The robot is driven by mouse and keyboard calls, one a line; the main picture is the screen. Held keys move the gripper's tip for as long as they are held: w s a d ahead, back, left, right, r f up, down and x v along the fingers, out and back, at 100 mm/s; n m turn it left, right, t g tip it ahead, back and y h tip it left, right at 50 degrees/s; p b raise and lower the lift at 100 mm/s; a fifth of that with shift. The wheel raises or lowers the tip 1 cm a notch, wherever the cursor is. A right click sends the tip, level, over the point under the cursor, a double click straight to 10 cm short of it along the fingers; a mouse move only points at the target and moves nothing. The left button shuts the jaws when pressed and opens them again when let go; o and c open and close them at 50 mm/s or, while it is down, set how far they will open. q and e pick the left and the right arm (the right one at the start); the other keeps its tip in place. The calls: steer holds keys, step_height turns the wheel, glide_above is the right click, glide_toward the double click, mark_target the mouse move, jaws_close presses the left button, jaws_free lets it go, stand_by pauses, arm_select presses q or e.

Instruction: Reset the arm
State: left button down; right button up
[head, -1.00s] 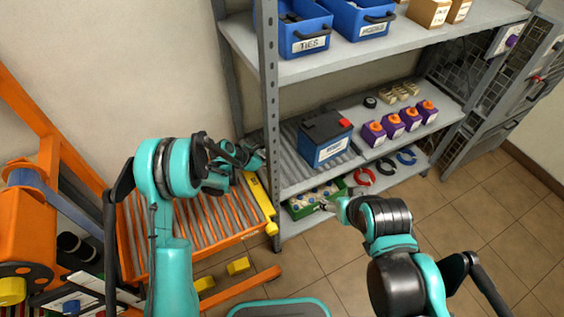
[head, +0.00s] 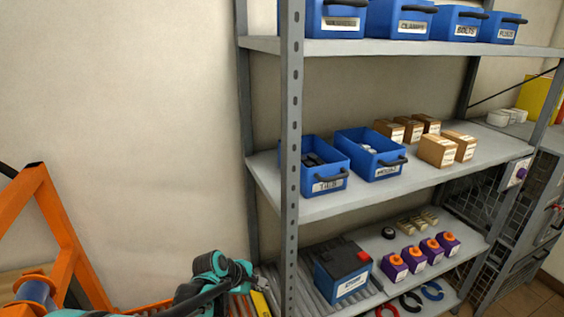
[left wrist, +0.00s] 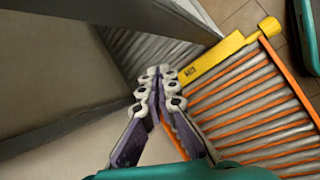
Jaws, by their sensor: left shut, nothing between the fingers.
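My left arm comes in low at the left of the head view, and its gripper (head: 246,271) is by the shelf's left front post. In the left wrist view the left gripper's fingers (left wrist: 160,78) are together with nothing between them, above the edge of an orange-framed roller bed (left wrist: 255,110). My right gripper is out of view.
A yellow bar (left wrist: 215,57) lies along the roller bed's edge. An orange frame (head: 22,215) stands at left.

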arm_select(q)
steer(key=s+a+r+m+y, duration=0.1)
steer(key=s+a+m, duration=0.3)
steer(key=s, duration=0.4)
steer(key=s+a+r+m+t+y, duration=0.1)
steer(key=s+a+r+m+y, duration=0.1)
steer(key=s+a+r+m, duration=0.2)
steer(key=s+a+r+m+t+y, duration=0.1)
steer(key=s+a+r+m+y, duration=0.1)
steer(key=s+m, duration=0.6)
steer(key=s+a+r, duration=0.1)
steer(key=s, duration=0.3)
steer(key=shift+a, duration=0.4)
